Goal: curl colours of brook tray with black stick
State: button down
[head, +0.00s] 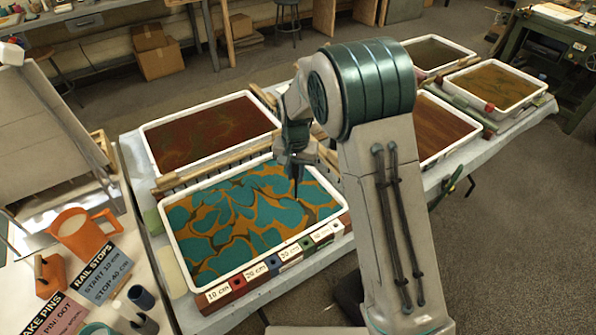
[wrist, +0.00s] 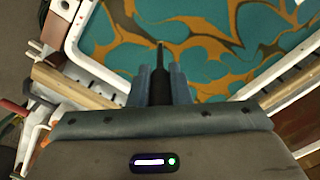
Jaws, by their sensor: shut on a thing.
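A white-rimmed tray (head: 177,250) with teal and orange-brown patches stands at the front of the table in the head view. No name shows on it, so I cannot tell whether it is the brook tray. Its pattern and rim (wrist: 98,72) fill much of the wrist view. My gripper (head: 296,158) is over the right part of this tray. In the wrist view my gripper (wrist: 160,73) is shut on a thin black stick (wrist: 160,55), which points away toward the coloured surface. I cannot tell whether the tip touches the liquid.
A wooden rail (head: 215,172) runs behind the tray. A dark red-brown tray (head: 160,165) stands behind it, and several trays (head: 537,98) stand to the right. Distance labels (head: 262,270) line the tray's front. An orange jug (head: 80,235) and signs (head: 102,275) are at left.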

jog(key=shift+s+a, duration=0.25)
jog(key=shift+a, duration=0.4)
jog(key=shift+s+a, duration=0.1)
jog(key=shift+s+a, duration=0.6)
jog(key=shift+s, duration=0.1)
jog(key=shift+s, duration=0.1)
jog(key=shift+s+a+b, duration=0.2)
jog(key=shift+s+b, duration=0.1)
jog(key=shift+s, duration=0.6)
